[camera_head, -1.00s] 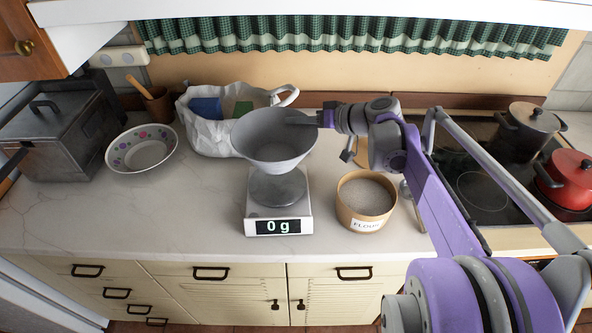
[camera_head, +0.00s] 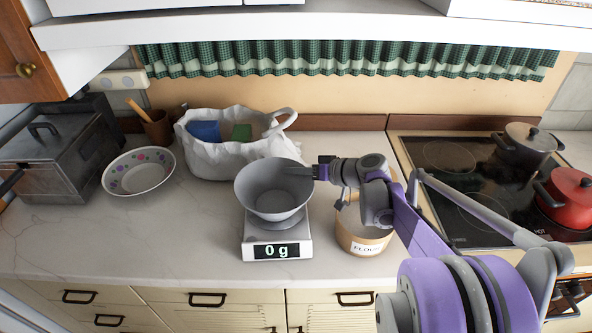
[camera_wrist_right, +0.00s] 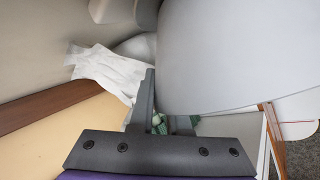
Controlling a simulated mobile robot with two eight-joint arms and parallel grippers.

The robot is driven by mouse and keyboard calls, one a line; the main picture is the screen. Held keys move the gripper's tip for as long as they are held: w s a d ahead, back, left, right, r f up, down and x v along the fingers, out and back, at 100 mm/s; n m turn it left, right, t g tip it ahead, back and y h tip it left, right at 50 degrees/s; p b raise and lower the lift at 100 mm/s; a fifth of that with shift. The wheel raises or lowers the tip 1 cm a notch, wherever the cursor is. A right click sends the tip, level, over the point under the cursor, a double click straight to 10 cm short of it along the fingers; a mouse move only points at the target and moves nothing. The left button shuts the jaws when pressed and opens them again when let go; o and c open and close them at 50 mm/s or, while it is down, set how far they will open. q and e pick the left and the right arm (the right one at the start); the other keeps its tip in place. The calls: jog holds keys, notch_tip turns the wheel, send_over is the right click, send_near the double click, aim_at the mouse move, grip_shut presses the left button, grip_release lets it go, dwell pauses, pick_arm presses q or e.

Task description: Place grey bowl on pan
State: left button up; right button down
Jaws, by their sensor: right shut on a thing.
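My right gripper (camera_head: 316,172) is shut on the right rim of the grey bowl (camera_head: 272,190). The bowl is upright and empty, directly over the kitchen scale (camera_head: 303,246), whose display reads 0 g. The scale's round grey pan (camera_head: 245,222) is mostly hidden beneath the bowl, so I cannot tell whether the two touch. In the right wrist view the bowl's smooth grey side (camera_wrist_right: 225,55) fills the upper right, against the gripper finger. My left gripper is not in view.
A flour tub (camera_head: 364,240) stands right of the scale, partly under my right arm. A white bag (camera_head: 230,152) is behind. A patterned bowl (camera_head: 138,172) is at left. The hob (camera_head: 440,155) holds a dark pot (camera_head: 527,146) and a red pot (camera_head: 570,197).

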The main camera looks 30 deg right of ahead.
jog(key=c, duration=0.9)
grip_release()
jog(key=shift+s+d+r, duration=0.1)
jog(key=shift+r, duration=0.1)
jog(key=v, duration=1.1)
jog(key=shift+s+d, duration=0.15)
jog(key=shift+s, duration=0.2)
